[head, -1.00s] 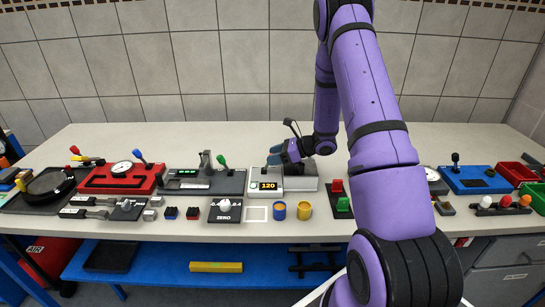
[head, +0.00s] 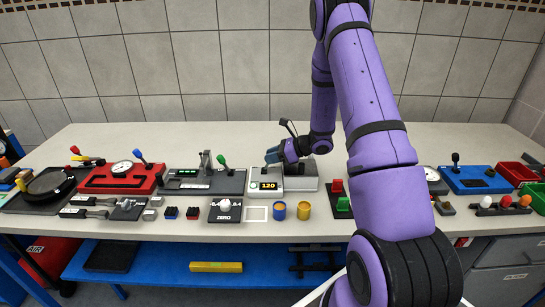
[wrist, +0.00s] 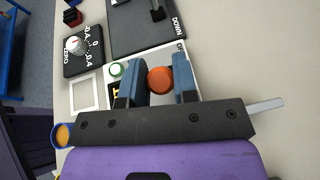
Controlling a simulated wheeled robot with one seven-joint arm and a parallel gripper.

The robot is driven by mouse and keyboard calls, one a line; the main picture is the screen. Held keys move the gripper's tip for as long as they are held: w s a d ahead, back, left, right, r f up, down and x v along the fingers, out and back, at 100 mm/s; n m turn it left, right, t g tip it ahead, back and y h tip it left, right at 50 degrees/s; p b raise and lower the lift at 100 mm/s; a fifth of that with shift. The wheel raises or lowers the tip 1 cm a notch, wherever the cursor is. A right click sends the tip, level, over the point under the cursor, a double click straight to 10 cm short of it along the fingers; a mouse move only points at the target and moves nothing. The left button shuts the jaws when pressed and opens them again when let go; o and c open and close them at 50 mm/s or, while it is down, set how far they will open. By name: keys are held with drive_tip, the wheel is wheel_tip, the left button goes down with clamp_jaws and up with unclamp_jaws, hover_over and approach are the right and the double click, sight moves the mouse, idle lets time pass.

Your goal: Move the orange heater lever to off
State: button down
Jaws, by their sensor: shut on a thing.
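The orange heater lever's round knob (wrist: 161,80) sits between the two blue fingers of my gripper (wrist: 160,84) in the wrist view. My gripper is shut on it. In the head view my gripper (head: 273,156) is over the back of the white heater unit (head: 265,194), and the knob is hidden there. The unit has an orange display (head: 268,185) reading 120 and a round green-ringed light (wrist: 116,69). In the wrist view, lettering starting with "O" shows at the unit's edge, partly cut off. The lever's shaft and slot are hidden.
Left of the heater is a dark panel (head: 228,182) with a green-knobbed lever. A dial panel (head: 224,215) marked ZERO is in front. A blue cup (head: 279,212) and a yellow cup (head: 304,212) stand at front. A grey block (head: 303,184) is close on the right.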

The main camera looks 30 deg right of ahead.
drive_tip(key=shift+w+a+r+g+h, duration=0.25)
drive_tip(key=shift+a+g+h, duration=0.1)
drive_tip(key=shift+h, duration=0.2)
drive_tip(key=shift+w+a+r+g+h, duration=0.15)
drive_tip(key=shift+w+a+g+h, duration=0.15)
drive_tip(key=shift+h, duration=0.25)
drive_tip(key=shift+w+a+g+h, duration=0.45)
drive_tip(key=shift+a+g+h, duration=0.35)
drive_tip(key=shift+h, duration=0.3)
drive_tip(key=shift+w+a+f+n+g+h, duration=0.2)
drive_tip(key=shift+w+a+g+h, duration=0.3)
drive_tip(key=shift+h, duration=0.4)
drive_tip(key=shift+w+a+f+n+g+h, duration=0.15)
drive_tip(key=shift+w+a+g+h, duration=0.1)
drive_tip(key=shift+a+g+h, duration=0.45)
drive_tip(key=shift+d, duration=0.15)
drive_tip(key=c, duration=0.9)
unclamp_jaws()
drive_tip(key=shift+f, duration=0.1)
drive_tip(key=v, duration=1)
drive_tip(key=shift+r, duration=0.45)
